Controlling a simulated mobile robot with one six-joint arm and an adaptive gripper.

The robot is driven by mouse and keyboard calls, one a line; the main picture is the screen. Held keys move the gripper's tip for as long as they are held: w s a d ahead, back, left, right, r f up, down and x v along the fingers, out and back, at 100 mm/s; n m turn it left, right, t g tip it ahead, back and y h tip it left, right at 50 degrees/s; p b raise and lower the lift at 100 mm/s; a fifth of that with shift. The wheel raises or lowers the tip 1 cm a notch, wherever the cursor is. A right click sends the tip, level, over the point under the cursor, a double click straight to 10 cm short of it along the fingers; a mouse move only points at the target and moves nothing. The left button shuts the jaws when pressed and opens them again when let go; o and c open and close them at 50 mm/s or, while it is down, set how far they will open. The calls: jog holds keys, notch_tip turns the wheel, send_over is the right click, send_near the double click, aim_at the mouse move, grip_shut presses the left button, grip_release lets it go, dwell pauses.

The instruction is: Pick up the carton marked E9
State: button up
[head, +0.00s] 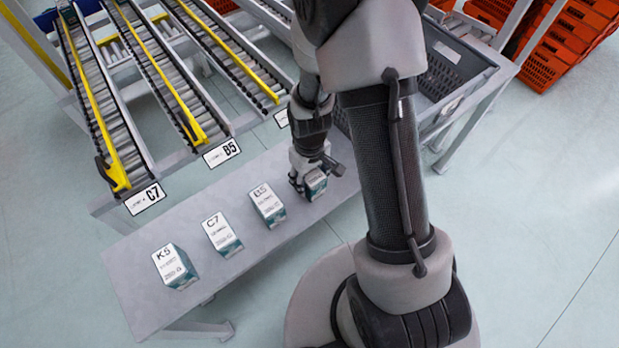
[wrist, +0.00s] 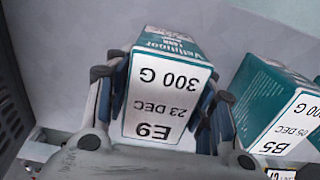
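The carton marked E9 (wrist: 155,105), white and teal, stands between the two fingers of my gripper (wrist: 160,110) in the wrist view, its label upside down there. A finger lies close along each side of it; I cannot tell whether both press on it. In the head view my gripper (head: 308,176) is at the right part of the grey table, around this carton (head: 315,184). Its underside is hidden, so I cannot tell whether it touches the table.
Cartons B5 (head: 267,205), C7 (head: 221,234) and K5 (head: 174,266) stand in a row to the left on the grey table (head: 140,293). B5 (wrist: 275,105) is close beside my right finger in the wrist view. Roller lanes (head: 150,85) lie behind; a grey tote (head: 455,62) is at right.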

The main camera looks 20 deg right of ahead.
jog(key=c, duration=0.7)
jog(key=shift+r, duration=0.1)
jog(key=shift+c, duration=0.2)
